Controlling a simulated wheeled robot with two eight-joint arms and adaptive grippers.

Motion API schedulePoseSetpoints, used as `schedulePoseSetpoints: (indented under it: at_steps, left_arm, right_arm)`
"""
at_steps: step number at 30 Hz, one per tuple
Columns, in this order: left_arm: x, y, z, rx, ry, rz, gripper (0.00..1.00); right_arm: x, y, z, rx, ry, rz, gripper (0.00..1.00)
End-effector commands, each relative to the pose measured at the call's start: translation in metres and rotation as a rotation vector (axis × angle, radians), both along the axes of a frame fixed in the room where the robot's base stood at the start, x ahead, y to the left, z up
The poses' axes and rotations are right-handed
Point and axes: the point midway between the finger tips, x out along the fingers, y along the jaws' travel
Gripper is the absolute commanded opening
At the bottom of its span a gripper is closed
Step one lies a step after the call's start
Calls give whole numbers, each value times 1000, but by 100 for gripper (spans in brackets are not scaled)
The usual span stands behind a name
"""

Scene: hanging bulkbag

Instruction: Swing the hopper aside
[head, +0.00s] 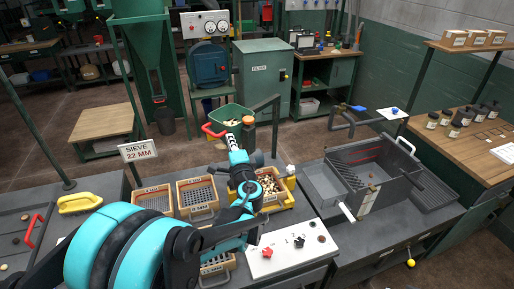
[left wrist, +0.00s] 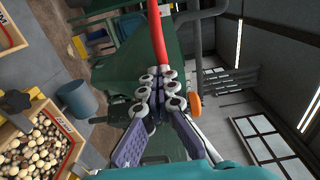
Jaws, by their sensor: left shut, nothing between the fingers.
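The hopper (head: 236,113) is a green open-topped bin with a red handle (head: 213,131) on its near left side, above the sieve bench. In the left wrist view its green body (left wrist: 120,70) fills the background and the red bar (left wrist: 157,38) rises just past my fingertips. My left gripper (head: 232,142) is at the handle, its fingers shut together with nothing between them; it also shows in the left wrist view (left wrist: 158,78). I cannot tell whether the fingertips touch the red bar. My right gripper is not in view.
A dark post (head: 275,128) with a horizontal arm stands right of the hopper. Below are sieve trays (head: 197,194) and a yellow-framed tray of pebbles (head: 288,197). A grey sink-like tank (head: 378,165) stands to the right. An orange knob (left wrist: 195,105) is close beside my fingers.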

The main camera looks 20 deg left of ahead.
Motion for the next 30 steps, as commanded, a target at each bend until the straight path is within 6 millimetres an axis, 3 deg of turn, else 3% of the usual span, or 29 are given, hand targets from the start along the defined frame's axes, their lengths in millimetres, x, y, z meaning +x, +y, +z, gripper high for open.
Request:
schedulePoseSetpoints:
  at_steps: [1, 6, 15, 21, 30]
  left_arm:
    - [1, 22, -1, 0, 0, 9, 0]
    - [13, 76, -1, 0, 0, 6, 0]
    - [43, 147, -1, 0, 0, 2, 0]
    - [60, 172, -1, 0, 0, 0, 0]
    - [70, 186, 0, 0, 0, -1, 0]
  right_arm:
    - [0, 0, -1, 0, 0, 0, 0]
    - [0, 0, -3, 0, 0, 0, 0]
    - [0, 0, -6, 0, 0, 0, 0]
    - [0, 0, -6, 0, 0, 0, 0]
    - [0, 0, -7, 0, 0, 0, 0]
